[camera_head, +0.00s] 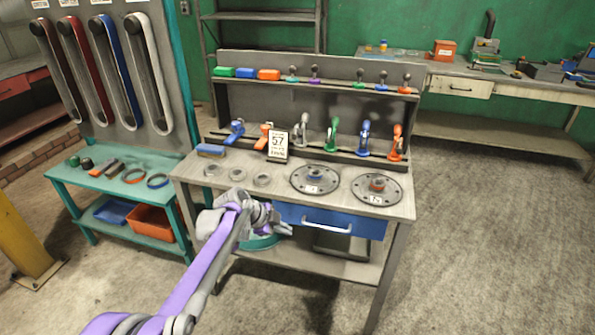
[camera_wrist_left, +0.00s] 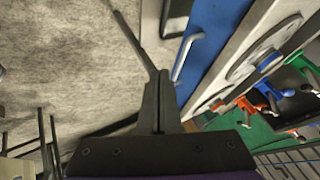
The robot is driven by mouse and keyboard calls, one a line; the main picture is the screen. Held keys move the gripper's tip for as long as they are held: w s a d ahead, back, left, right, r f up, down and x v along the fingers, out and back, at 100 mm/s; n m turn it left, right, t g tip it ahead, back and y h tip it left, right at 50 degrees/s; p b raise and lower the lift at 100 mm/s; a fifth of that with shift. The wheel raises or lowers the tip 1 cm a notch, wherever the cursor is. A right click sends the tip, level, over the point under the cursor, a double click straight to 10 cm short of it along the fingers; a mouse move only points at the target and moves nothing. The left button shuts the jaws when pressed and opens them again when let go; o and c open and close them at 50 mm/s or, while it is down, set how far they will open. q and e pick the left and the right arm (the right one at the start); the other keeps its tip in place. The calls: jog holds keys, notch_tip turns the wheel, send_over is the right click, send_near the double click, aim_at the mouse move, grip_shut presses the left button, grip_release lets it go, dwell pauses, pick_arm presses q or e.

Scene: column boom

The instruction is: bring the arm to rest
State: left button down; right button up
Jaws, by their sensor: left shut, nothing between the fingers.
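My left arm (camera_head: 205,265) comes in from the lower left of the head view and reaches to the front of the workbench. My left gripper (camera_head: 283,229) is in front of the bench, beside the left part of the blue drawer. In the left wrist view my left gripper (camera_wrist_left: 160,125) is shut and empty, with its fingers together. The blue drawer's handle (camera_wrist_left: 187,55) shows near it there, and the drawer front (camera_wrist_left: 215,45) lies to the right. I cannot tell whether the fingers touch anything. My right gripper is not in view.
The workbench (camera_head: 330,212) carries two round dark plates (camera_head: 316,179), several rings and a "57" sign (camera_head: 278,145). A teal bin (camera_head: 262,242) is on its lower shelf. A teal side table (camera_head: 160,166) stands to the left. The floor (camera_head: 480,240) at right is clear.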

pick_arm(q)
jog(key=s+a+r+n+y+p, duration=0.25)
jog(key=s+r+n, duration=0.25)
jog(key=s, duration=0.5)
jog(key=s+a+r+n+y+p, duration=0.1)
jog(key=s+a+r+n+p, duration=0.2)
jog(key=s, duration=0.6)
jog(key=s+a+n+y+p, duration=0.1)
jog(key=s+a+n, duration=0.2)
jog(key=s, duration=0.6)
jog(key=s+a+n+y+p, duration=0.2)
jog(key=s+a+n, duration=0.1)
jog(key=s+n, duration=0.5)
jog(key=shift+s+f+t, duration=0.3)
jog(key=shift+s+f, duration=0.1)
jog(key=shift+s, duration=0.5)
